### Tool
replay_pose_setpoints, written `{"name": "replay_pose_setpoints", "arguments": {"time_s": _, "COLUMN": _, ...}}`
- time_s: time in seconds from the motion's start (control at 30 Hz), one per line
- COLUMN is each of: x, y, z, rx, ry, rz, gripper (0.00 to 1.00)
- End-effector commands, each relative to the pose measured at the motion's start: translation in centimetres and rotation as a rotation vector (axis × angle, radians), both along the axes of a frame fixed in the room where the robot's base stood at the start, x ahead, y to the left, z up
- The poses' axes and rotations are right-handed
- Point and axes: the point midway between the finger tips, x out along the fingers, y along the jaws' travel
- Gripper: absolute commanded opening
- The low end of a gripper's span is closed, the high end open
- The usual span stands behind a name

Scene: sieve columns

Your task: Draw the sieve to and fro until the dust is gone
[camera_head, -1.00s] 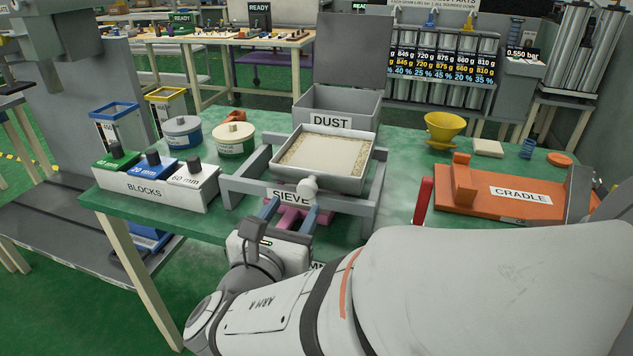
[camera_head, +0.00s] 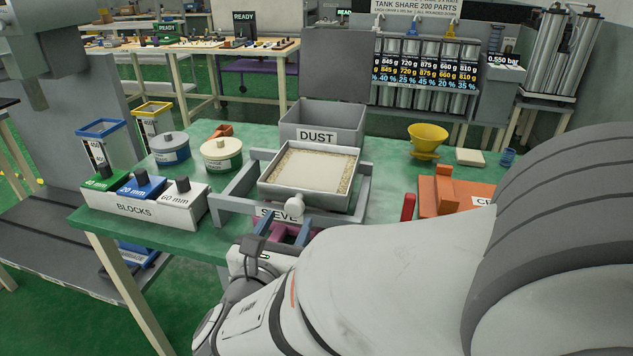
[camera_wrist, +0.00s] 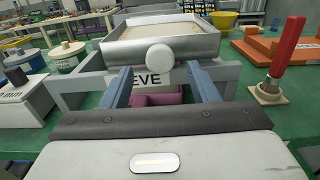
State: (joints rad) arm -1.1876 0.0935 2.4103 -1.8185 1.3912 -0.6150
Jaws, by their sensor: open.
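The sieve (camera_head: 267,190) is a grey square tray on a grey frame. Its bed holds a pale sheet or layer with grainy tan material (camera_head: 312,170) around the edges. A round white knob (camera_head: 294,206) is on its near side. It also shows in the wrist view (camera_wrist: 160,56). My gripper (camera_head: 286,231) is open, its two blue-grey fingers spread below and nearer than the knob. In the wrist view my gripper (camera_wrist: 161,85) has one finger either side of the knob's line, apart from it. A grey bin labelled DUST (camera_head: 317,136) stands behind the sieve; its inside is partly visible.
A yellow funnel (camera_head: 427,138) and orange CRADLE (camera_head: 447,193) lie right. A red upright handle (camera_wrist: 289,47) is right of the sieve.

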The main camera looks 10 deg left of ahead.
Motion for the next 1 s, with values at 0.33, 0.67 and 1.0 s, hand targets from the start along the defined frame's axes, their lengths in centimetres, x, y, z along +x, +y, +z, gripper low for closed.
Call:
{"name": "replay_pose_setpoints", "arguments": {"time_s": 0.33, "x": 3.0, "y": -0.3, "z": 0.0, "rx": 0.000, "ry": 0.000, "rz": -0.001, "gripper": 0.54}}
{"name": "replay_pose_setpoints", "arguments": {"time_s": 0.67, "x": 3.0, "y": -0.3, "z": 0.0, "rx": 0.000, "ry": 0.000, "rz": 0.000, "gripper": 0.47}}
{"name": "replay_pose_setpoints", "arguments": {"time_s": 1.0, "x": 3.0, "y": -0.3, "z": 0.0, "rx": 0.000, "ry": 0.000, "rz": 0.000, "gripper": 0.19}}
